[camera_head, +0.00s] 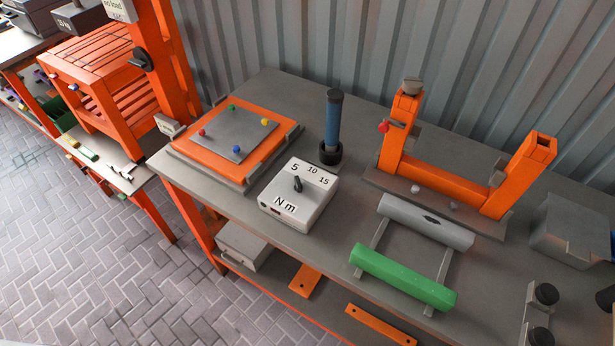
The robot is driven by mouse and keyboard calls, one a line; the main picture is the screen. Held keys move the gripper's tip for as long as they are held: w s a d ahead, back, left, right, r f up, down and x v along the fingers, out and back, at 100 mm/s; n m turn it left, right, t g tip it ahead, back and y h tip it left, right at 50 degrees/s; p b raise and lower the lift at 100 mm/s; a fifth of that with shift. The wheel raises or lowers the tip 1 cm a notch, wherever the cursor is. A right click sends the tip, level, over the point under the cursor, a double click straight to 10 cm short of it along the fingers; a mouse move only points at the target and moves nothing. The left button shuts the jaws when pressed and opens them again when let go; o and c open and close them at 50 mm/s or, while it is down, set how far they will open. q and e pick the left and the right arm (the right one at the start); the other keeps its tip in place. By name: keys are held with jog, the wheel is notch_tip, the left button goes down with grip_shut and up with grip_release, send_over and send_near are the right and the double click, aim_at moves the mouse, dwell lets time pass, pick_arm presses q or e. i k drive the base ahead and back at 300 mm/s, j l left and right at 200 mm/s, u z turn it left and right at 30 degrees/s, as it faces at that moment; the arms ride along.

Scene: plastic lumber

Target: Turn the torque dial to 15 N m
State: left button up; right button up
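The torque dial is a small black pointer knob (297,184) on top of a white box (285,208). The box is printed with 5, 10 and 15 along its far side and "N m" on its near side. The knob stands upright in the picture, leaning slightly left, and seems to point toward the 5. The box sits on the grey workbench (330,235), near its front left edge. Neither of my grippers can be made out in this view, and nothing touches the knob.
An orange board with coloured pegs (188,151) lies left of the dial box. A blue-handled tool (333,122) stands upright behind it. A green bar (403,277), a grey bar (426,221) and an orange frame (450,183) are to the right. Corrugated wall behind.

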aim_at(298, 187)
jog(key=k+l+z, duration=0.1)
jog(key=k+l, duration=0.15)
jog(key=l, duration=0.15)
jog(key=k+l, duration=0.25)
jog(key=l, duration=0.15)
jog(key=k+l+z, duration=0.15)
jog(key=l, duration=0.3)
jog(key=k, duration=0.1)
